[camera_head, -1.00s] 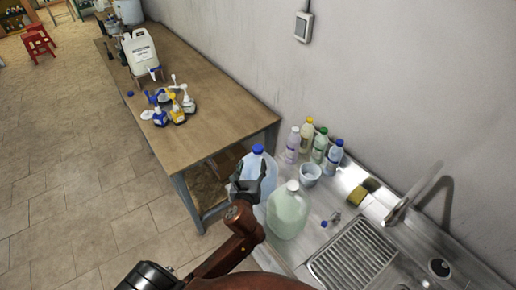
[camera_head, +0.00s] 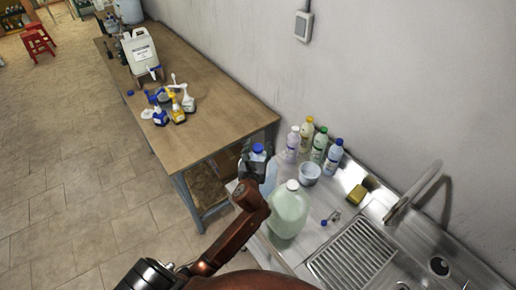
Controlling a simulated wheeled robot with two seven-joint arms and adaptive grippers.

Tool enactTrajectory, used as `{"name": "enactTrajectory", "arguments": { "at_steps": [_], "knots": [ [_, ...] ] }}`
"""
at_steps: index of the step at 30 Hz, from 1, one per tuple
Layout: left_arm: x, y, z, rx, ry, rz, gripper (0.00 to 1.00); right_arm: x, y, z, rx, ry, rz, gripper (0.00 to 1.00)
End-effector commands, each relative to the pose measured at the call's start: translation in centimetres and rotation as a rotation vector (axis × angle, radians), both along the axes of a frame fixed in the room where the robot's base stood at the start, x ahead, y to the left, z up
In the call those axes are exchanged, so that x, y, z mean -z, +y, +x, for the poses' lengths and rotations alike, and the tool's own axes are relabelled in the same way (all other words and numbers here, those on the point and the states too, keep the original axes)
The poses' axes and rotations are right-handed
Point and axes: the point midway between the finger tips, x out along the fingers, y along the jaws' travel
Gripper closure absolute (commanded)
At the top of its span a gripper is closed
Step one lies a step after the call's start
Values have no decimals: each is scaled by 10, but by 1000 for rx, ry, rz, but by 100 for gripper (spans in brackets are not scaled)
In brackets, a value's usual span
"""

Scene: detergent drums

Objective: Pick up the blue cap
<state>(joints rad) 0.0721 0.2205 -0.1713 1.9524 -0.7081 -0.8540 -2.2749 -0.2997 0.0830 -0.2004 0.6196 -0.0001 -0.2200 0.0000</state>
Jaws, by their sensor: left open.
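A blue cap (camera_head: 258,148) sits on top of a large clear jug (camera_head: 246,169) at the left end of the steel sink counter. My left gripper (camera_head: 256,160) is open at the jug's neck, with its dark fingers around or just in front of the cap. The fingers hide part of the jug and its neck, and I cannot tell whether they touch the cap. My right gripper is not in view.
A pale green jug (camera_head: 288,210) with a white cap stands close to my left gripper. Several small bottles (camera_head: 318,146), a white cup (camera_head: 310,174) and a yellow sponge (camera_head: 357,194) are behind it. A wooden table (camera_head: 205,130) holds spray bottles.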

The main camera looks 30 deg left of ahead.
Motion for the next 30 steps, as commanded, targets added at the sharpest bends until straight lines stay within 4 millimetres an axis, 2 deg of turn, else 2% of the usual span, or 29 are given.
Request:
{"name": "enactTrajectory", "arguments": {
  "at_steps": [2, 15, 26, 30],
  "knots": [
    [0, 0, 0, 0, 0, 0, 48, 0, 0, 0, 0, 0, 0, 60],
    [0, 0, -1, 0, 0, 0, 77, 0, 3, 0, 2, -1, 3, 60],
    [-1, 0, -1, 0, -1, 0, 77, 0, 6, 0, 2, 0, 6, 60],
    [-9, 0, 0, 1, -3, 1, 77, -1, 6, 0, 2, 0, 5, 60]
  ]
}}
